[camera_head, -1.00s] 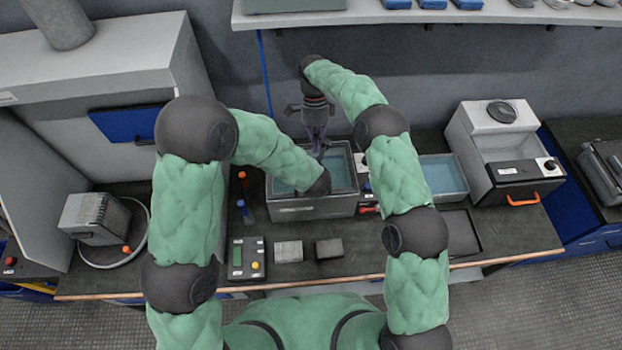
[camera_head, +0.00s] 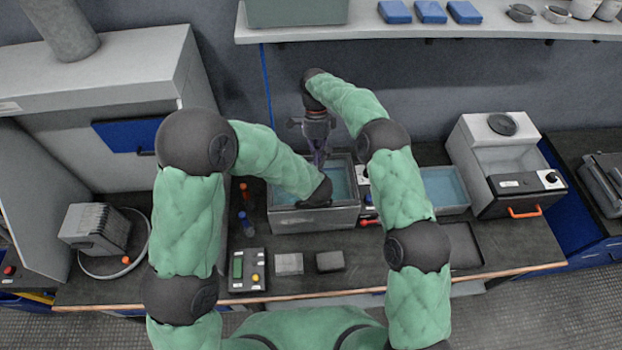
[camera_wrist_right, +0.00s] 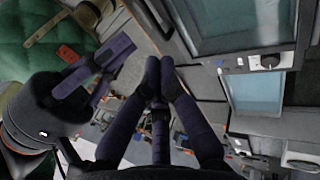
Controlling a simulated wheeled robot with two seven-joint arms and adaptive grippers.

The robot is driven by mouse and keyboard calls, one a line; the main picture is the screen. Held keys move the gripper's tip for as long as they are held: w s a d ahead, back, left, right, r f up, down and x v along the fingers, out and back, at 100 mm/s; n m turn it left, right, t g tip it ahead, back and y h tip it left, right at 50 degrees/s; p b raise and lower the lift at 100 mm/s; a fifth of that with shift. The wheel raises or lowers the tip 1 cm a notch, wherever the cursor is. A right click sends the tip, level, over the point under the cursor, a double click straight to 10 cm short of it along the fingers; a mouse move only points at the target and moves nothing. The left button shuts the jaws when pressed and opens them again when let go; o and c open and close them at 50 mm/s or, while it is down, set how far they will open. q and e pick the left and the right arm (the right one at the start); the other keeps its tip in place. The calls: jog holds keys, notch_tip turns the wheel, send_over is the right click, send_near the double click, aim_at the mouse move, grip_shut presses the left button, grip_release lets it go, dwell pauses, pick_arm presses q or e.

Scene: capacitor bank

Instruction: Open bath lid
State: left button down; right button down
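The bath (camera_head: 342,219) is a grey box with a blue surface inside its rim, at the bench middle; it also shows in the right wrist view (camera_wrist_right: 235,62). I cannot make out a separate lid. My right gripper (camera_head: 318,163) points down at the bath's back edge in the head view. In the right wrist view its fingertips (camera_wrist_right: 160,72) are together, with nothing visible between them. My left arm ends over the bath's front part and hides some of it. The left gripper (camera_wrist_right: 105,62) is hidden in the head view; its purple fingers show beside the right gripper in the right wrist view.
A second blue-surfaced tray (camera_head: 443,190) stands right of the bath, then a grey machine with an orange handle (camera_head: 524,212). A keypad box (camera_head: 247,270) and two small blocks (camera_head: 289,264) lie in front. Bottles (camera_head: 246,222) stand left of the bath. A shelf (camera_head: 420,32) hangs behind.

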dwell(0.7)
jog(key=c, duration=1.1)
grip_release()
